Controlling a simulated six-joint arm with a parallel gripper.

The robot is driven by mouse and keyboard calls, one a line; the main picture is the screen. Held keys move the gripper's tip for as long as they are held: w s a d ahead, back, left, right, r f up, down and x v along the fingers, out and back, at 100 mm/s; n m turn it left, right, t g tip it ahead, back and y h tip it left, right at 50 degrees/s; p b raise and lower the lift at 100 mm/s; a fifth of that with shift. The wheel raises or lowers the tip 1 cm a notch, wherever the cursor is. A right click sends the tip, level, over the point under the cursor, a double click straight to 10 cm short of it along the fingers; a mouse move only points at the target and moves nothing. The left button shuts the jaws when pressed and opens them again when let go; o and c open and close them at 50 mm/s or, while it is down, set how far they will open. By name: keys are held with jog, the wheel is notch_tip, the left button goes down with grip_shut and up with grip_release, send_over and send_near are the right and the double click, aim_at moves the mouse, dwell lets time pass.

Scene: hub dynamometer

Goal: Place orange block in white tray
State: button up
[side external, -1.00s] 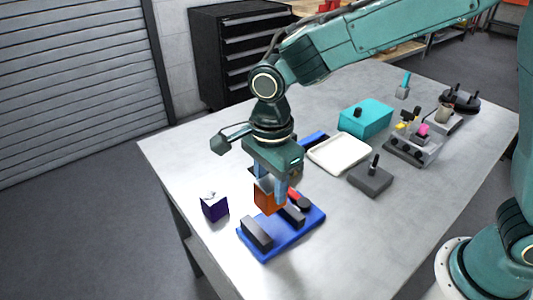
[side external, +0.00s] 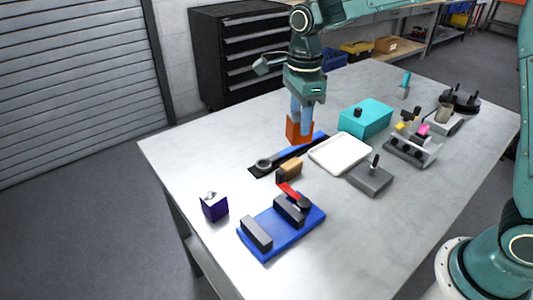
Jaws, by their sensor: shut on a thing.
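My gripper (side external: 303,122) is shut on the orange block (side external: 295,131) and holds it above the table, over the far end of a black and blue strip. The white tray (side external: 340,153) lies flat on the table to the right of the block and a little nearer. Its visible inside is empty. The gripper fingers cover part of the block's right side.
A teal box (side external: 366,118) stands behind the tray, and a grey block with a black post (side external: 371,177) sits close at its right front. A blue fixture with a red lever (side external: 283,228) and a purple cube (side external: 214,206) stand nearer. The front right tabletop is clear.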

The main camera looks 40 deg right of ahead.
jog(key=w+d+r+m, duration=0.2)
jog(key=d+r+m, duration=0.1)
jog(key=d, duration=0.8)
notch_tip(320, 180, up, 3)
jog(key=m, duration=0.2)
send_over(340, 154)
jog(key=shift+f, duration=0.15)
notch_tip(340, 154, down, 16)
jog(key=shift+r, duration=0.2)
jog(key=shift+f, duration=0.1)
jog(key=shift+f, duration=2.05)
jog(key=shift+f, duration=0.1)
jog(key=o, duration=0.9)
